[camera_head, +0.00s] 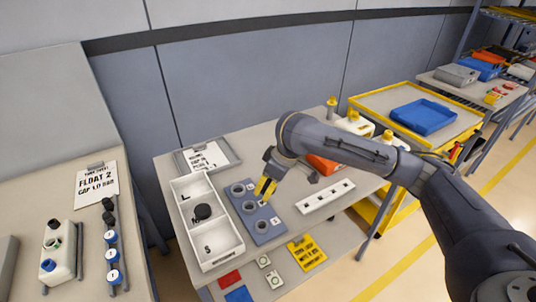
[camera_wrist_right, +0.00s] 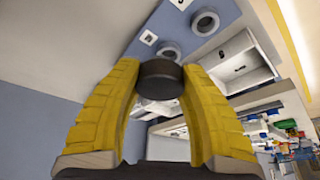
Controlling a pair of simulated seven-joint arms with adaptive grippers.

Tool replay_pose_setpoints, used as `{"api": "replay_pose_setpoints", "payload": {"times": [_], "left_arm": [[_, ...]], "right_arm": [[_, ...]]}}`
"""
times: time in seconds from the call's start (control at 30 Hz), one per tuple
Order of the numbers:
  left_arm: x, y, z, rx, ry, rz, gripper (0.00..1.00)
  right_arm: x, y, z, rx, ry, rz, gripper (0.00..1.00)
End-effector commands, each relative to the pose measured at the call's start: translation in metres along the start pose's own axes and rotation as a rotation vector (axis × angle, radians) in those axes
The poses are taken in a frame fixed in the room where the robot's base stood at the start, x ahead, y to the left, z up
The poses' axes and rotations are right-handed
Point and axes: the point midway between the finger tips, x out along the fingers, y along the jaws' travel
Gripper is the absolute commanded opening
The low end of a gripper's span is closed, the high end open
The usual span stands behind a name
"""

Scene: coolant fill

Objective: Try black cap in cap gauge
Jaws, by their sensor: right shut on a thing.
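The cap gauge is a blue-grey plate (camera_head: 266,238) with three ring sockets on the table; two rings show in the wrist view (camera_wrist_right: 205,22). My right gripper (camera_head: 265,188), with yellow fingers, is over the gauge's right edge, near the upper and middle rings. In the wrist view it is shut on a black cap (camera_wrist_right: 160,78), held between the fingertips. The head view does not clearly show this cap, nor whether it touches the gauge. Another black cap (camera_head: 203,211) lies in the middle compartment of the white tray (camera_head: 219,258). My left gripper is not in view.
A white strip with holes (camera_head: 325,197) lies right of the gauge. A clipboard (camera_head: 208,158) is behind the tray. Yellow-capped bottles (camera_head: 355,122) and a red-orange object (camera_head: 322,164) stand at back right. A left table holds a white container (camera_head: 58,253) and a row of caps (camera_head: 110,237).

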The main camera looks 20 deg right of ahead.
Motion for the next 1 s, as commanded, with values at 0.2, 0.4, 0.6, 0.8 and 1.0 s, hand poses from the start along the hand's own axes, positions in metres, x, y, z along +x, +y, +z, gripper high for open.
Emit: {"api": "replay_pose_setpoints", "payload": {"times": [0.2,0.4,0.6,0.8,1.0], "left_arm": [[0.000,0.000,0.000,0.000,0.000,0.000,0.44],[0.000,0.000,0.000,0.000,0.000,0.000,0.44],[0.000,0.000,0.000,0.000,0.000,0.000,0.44],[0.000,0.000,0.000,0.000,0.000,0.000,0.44],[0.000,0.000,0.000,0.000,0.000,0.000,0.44]], "right_arm": [[0.005,-0.048,0.018,-0.050,-0.002,-0.017,0.20],[0.004,-0.064,0.019,-0.038,-0.007,-0.011,0.20],[0.004,-0.064,0.019,-0.027,-0.013,-0.008,0.20],[0.004,-0.064,0.019,-0.027,-0.012,-0.008,0.20],[0.006,-0.063,0.021,-0.023,-0.009,-0.009,0.20]]}}
